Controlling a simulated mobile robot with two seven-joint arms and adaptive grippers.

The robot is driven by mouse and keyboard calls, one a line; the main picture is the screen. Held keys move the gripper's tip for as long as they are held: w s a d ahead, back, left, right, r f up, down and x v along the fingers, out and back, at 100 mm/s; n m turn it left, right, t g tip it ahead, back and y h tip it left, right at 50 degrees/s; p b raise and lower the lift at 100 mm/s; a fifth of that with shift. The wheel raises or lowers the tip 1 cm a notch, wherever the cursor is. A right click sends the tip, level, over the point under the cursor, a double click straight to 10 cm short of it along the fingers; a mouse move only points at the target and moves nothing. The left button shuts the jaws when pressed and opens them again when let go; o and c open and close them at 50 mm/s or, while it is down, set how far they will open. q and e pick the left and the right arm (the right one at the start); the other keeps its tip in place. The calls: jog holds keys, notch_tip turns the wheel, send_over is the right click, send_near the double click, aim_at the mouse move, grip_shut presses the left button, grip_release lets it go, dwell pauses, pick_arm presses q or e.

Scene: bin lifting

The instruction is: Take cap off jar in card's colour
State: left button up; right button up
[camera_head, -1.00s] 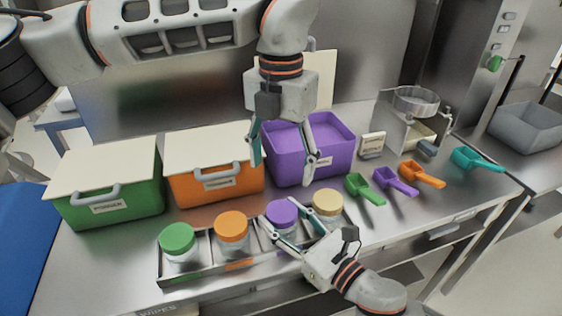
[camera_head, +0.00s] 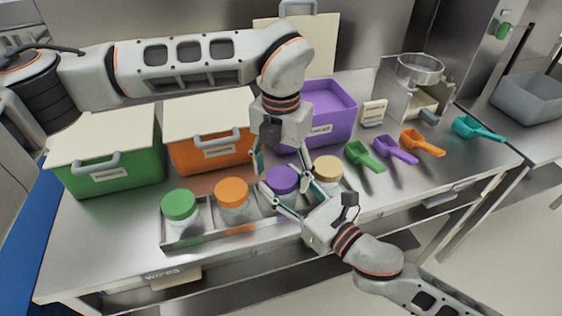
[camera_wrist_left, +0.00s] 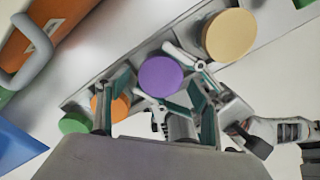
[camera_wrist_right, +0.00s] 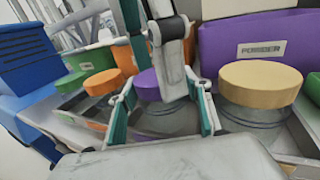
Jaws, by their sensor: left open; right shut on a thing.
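The purple-capped jar (camera_head: 283,180) stands in a metal tray (camera_head: 190,239) between the orange-capped jar (camera_head: 232,193) and the tan-capped jar (camera_head: 328,170). A green-capped jar (camera_head: 180,206) is at the left end. My right gripper (camera_head: 288,194) is shut on the purple-capped jar from the front, below its cap, as the right wrist view also shows (camera_wrist_right: 160,115). My left gripper (camera_head: 283,172) points down, open, above the purple cap (camera_wrist_left: 160,77), its fingers on either side. An orange patch (camera_head: 240,228) shows at the tray's front; I cannot tell if it is the card.
Behind stand lidded green (camera_head: 120,172) and orange (camera_head: 215,152) bins and an open purple bin (camera_head: 335,125). A small labelled block (camera_head: 373,113) and several coloured scoops (camera_head: 395,149) lie to the right.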

aim_at(281, 178)
pick_arm(q)
jog(key=c, duration=1.3)
jog(key=shift+o, duration=0.2)
jog(key=shift+r, duration=0.2)
jog(key=shift+r, duration=0.85)
jog(key=shift+r, duration=2.05)
pick_arm(e)
jog(key=o, duration=1.7)
